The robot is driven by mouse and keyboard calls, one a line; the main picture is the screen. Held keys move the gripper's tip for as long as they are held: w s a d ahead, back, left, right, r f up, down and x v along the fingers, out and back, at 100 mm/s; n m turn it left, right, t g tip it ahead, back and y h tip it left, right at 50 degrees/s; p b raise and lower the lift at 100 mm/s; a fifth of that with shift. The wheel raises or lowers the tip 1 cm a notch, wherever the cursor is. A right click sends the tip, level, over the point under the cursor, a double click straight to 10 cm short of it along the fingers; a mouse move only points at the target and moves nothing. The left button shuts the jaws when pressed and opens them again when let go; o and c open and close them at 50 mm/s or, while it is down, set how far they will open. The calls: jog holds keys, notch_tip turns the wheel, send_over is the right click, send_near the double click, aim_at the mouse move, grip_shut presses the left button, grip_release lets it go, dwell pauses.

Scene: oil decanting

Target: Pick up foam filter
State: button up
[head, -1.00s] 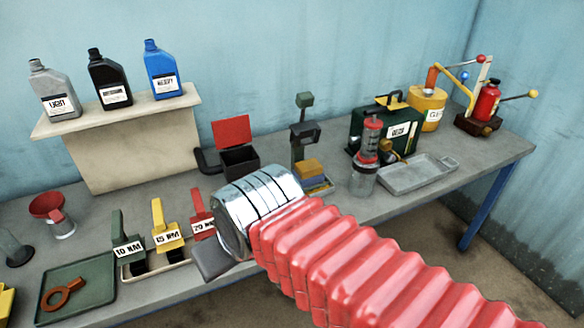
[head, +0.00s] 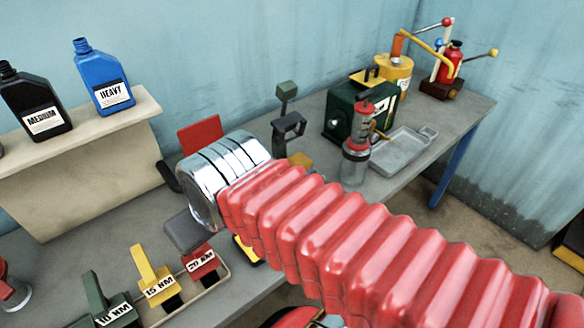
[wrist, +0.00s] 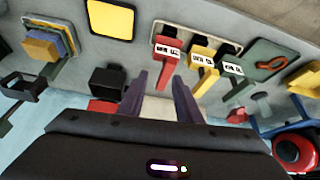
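No item is labelled as foam filter, so I cannot tell for sure which one it is. A stack of orange, yellow and blue blocks (wrist: 45,44) lies in a pale tray at the upper left of the wrist view. Its orange-yellow part (head: 301,160) peeks out behind my arm in the head view. My gripper (wrist: 158,82) shows two purple-grey fingers, apart, with nothing between them. The labelled red (wrist: 167,58), yellow (wrist: 204,62) and green (wrist: 232,68) handled pieces stand in a rack beyond the fingertips. My arm mostly hides the gripper in the head view.
A black box (wrist: 107,82) with a red lid lies left of the fingers in the wrist view. A yellow square (wrist: 110,18) is above it. Bottles stand on the raised shelf (head: 80,165).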

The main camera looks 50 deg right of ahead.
jog(key=shift+w+d, duration=0.1)
jog(key=shift+w, duration=0.1)
jog(key=shift+o, duration=0.4)
